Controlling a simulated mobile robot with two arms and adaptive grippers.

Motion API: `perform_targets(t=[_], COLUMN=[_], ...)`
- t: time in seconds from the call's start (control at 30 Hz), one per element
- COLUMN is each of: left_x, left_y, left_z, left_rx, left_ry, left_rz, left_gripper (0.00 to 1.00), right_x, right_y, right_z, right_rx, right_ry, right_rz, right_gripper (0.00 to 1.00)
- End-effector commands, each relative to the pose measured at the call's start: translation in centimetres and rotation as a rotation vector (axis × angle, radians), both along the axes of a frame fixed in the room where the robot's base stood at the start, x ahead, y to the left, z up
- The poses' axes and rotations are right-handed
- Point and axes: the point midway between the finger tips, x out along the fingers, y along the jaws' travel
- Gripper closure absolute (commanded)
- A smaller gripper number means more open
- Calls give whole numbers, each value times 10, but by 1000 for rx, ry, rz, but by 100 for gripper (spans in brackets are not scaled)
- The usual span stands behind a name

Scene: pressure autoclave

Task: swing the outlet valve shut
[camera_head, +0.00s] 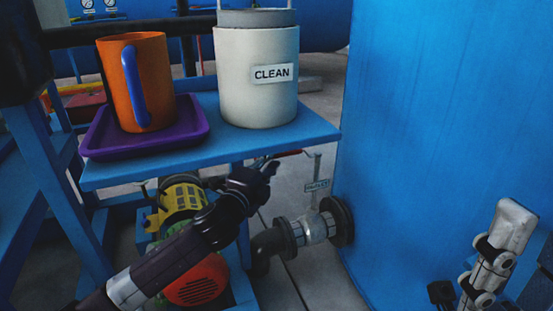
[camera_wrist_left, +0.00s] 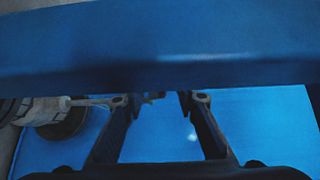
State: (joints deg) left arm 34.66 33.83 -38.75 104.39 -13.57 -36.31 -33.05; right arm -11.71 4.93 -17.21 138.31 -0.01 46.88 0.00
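The outlet valve (camera_head: 314,229) sits on the pipe joining the big blue vessel, below and right of the blue table. Its upright stem carries a small label, and a red lever (camera_head: 289,153) shows at the top, just under the table edge. My left gripper (camera_head: 268,168) is under that edge, close to the lever's left end; contact cannot be told. In the left wrist view, the left gripper's fingers (camera_wrist_left: 157,98) are apart with nothing clearly between them. The valve (camera_wrist_left: 42,109) lies left of them there, its stem reaching toward the left finger.
The blue table (camera_head: 220,158) overhangs my left gripper. On it stand an orange mug (camera_head: 112,85) in a purple tray (camera_head: 200,133) and a white "CLEAN" container (camera_head: 257,100). A yellow-and-red pump (camera_head: 182,195) is below. The blue vessel (camera_head: 440,120) fills the right.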

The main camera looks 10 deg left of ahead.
Motion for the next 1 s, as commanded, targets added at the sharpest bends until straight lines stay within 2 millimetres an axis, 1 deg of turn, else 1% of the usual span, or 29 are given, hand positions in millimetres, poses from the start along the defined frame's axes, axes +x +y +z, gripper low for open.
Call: perform_targets(t=[0.03, 0.1, 0.2, 0.33, 0.53, 0.57, 0.8, 1.0], left_x=[7, 15, 22, 25, 26, 26, 25, 25], left_y=[-2, -3, -5, -6, -6, -6, -5, -5], left_z=[-2, -1, 0, 0, 0, 0, 0, -1], left_rx=[-1, -1, -1, -2, -2, -2, -2, -2], left_ry=[-1, -2, -2, 0, 0, 0, 0, 1], left_rz=[0, 0, -1, -1, -1, -1, -1, 0], left_gripper=[72, 72, 72, 72, 72, 74, 100, 100], right_x=[0, 0, 0, 1, 1, 1, 1, 1], right_y=[0, 1, 1, 1, 1, 1, 1, 1], right_z=[-1, 1, 3, 4, 5, 5, 5, 5], right_rx=[0, -1, -2, -4, -4, -4, -4, -4], right_ry=[-10, -19, -27, -30, -29, -29, -29, -30], right_rz=[0, -1, -1, -2, -2, -2, -2, -2], right_gripper=[60, 60, 60, 60, 60, 60, 60, 60])
